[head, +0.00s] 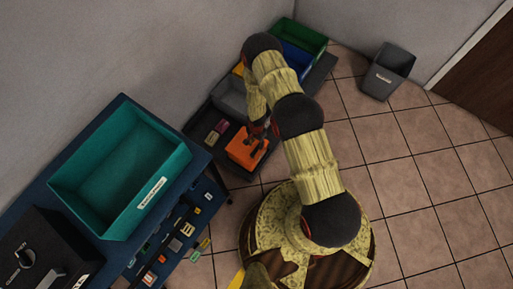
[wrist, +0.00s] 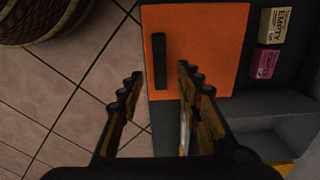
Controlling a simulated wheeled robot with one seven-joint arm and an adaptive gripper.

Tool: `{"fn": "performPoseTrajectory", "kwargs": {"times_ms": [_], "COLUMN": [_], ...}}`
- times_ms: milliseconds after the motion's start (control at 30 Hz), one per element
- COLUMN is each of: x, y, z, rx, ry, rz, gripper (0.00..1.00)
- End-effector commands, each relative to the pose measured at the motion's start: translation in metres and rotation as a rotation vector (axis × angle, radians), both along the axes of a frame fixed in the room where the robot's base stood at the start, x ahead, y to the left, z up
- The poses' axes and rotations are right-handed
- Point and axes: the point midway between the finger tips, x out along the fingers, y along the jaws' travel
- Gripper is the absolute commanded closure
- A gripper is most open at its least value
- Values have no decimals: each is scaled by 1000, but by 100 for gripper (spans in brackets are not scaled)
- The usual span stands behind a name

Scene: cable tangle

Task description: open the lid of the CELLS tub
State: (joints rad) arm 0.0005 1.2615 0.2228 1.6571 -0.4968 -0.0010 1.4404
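An orange lid (wrist: 205,50) with a black bar handle (wrist: 159,61) fills the upper middle of the wrist view. It lies flat and looks closed. The orange tub (head: 243,153) shows in the head view on the dark bench by the wall. I cannot read a CELLS label on it in either view. My gripper (wrist: 160,82) is open, its two fingers spread to either side of the handle's line, with nothing between them. In the head view my gripper (head: 258,134) is over the orange tub and partly hides it. I cannot tell how high above the handle the fingertips are.
A small yellow box marked EMPTY (wrist: 275,26) and a pink box (wrist: 264,64) lie right of the lid. A grey open bin (head: 230,98) is beside the tub. A teal tray (head: 120,165) stands on the blue table. A grey waste bin (head: 388,72) stands on the floor.

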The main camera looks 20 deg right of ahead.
Motion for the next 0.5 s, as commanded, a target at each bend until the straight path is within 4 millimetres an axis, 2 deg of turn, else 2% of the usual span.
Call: {"fn": "performPoseTrajectory", "kwargs": {"times_ms": [33,200,333,500], "x": [-1,-1,0,0], "y": [0,0,0,0], "z": [-13,-38,-49,-54], "rx": [-1,-1,-1,-1], "ry": [1,1,1,1], "rz": [1,1,1,1], "gripper": [65,65,65,65]}}
